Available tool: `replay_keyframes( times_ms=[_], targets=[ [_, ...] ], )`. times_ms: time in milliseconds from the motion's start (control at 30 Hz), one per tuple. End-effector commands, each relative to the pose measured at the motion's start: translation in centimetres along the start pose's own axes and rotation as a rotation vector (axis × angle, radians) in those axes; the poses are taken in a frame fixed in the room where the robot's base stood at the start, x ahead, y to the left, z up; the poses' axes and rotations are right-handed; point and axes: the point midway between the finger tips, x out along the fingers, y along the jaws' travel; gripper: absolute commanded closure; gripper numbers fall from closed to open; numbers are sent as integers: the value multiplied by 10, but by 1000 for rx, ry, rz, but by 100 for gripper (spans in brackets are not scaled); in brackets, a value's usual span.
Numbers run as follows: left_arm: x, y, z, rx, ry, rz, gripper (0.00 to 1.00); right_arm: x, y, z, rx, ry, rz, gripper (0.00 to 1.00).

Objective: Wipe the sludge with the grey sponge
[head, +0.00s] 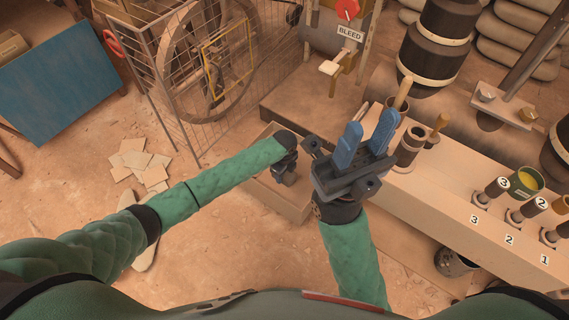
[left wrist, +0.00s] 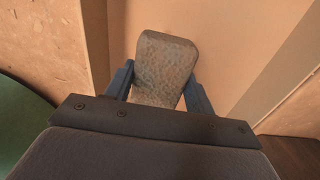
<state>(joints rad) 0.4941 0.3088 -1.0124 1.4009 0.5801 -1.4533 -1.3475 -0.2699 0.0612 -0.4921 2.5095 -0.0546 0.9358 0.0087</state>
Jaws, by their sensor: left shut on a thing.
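My left gripper (head: 284,173) points down over an open tan box (head: 296,212) left of the bench in the head view; its fingers are mostly hidden there. In the left wrist view its two blue fingers are shut on the grey sponge (left wrist: 165,66), a worn, speckled block. The sponge sticks out past the fingers, close to tan panels. I cannot tell whether it touches them. My right gripper (head: 367,136) stands to the right of the left one, its blue fingers spread apart and empty. I cannot make out any sludge in either view.
A wire cage around a big wheel (head: 190,70) stands at the back. A lever marked BLEED (head: 349,33) is behind. Loose tiles (head: 140,163) lie on the floor.

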Motion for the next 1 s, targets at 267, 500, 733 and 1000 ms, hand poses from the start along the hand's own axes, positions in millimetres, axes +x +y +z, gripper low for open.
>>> replay_keyframes(
  times_ms=[267, 500, 733, 1000],
  targets=[
    [-29, 2, 0, -9, 0, 1, 64, 23, 8, -5, -65, -7, -13, 64],
    [-32, 3, 0, -12, 0, 0, 64, 16, 10, -8, -94, -32, -22, 64],
    [-33, 2, 1, -12, 0, 0, 64, 18, 10, -6, -88, -28, -30, 64],
    [-81, -16, 40, -25, -3, -3, 64, 29, 7, -9, -89, -69, -10, 64]
  ],
)
